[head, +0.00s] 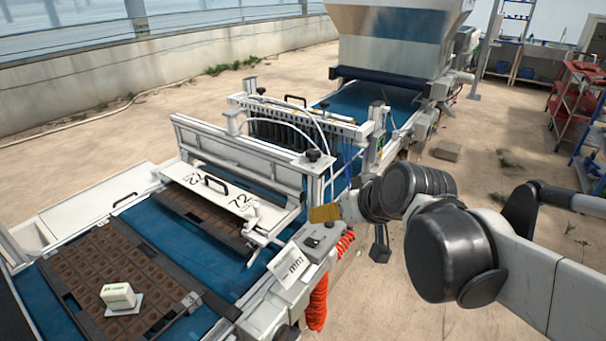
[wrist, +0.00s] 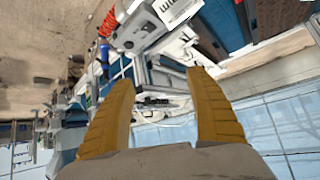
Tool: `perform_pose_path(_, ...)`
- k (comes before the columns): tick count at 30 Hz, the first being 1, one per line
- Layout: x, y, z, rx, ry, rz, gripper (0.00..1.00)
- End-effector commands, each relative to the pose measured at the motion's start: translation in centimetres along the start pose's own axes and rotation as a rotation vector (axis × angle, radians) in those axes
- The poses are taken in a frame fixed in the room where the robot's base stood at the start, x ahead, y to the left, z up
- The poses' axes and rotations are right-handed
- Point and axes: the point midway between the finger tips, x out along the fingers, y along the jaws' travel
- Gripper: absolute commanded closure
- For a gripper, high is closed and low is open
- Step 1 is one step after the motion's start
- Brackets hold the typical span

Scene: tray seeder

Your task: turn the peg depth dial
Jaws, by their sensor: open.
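The tray seeder (head: 240,160) stands across the middle of the head view, with a blue belt and a white frame. A black knob (head: 313,155) tops a post at the near right side of its frame. A small control box (head: 318,240) with a dark knob sits lower on the same side. No readable label shows which knob is the peg depth dial. My gripper (head: 324,213) is just above the control box and below the post knob. In the wrist view its two yellow fingers (wrist: 162,78) are spread with nothing between them.
A dark cell tray (head: 125,285) lies on the belt with a small white box (head: 118,296) on it. A white plate marked 72 (head: 215,190) crosses the belt. Red coiled hose (head: 317,300) hangs below the control box. Red carts (head: 575,110) stand far right.

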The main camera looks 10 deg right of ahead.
Motion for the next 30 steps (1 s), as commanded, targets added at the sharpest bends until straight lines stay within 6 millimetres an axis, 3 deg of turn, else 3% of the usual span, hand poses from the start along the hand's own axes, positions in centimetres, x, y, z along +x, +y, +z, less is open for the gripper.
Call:
perform_pose_path(12,-0.2,-0.1,0.4,0.003,-0.007,0.003,0.35)
perform_pose_path(16,0.6,-0.1,-0.4,-0.003,0.009,-0.020,0.35)
perform_pose_path(23,5.7,0.2,-5.2,-0.046,0.149,-0.145,0.35)
perform_pose_path(30,11.5,2.9,-9.7,-0.097,0.387,-0.228,0.35)
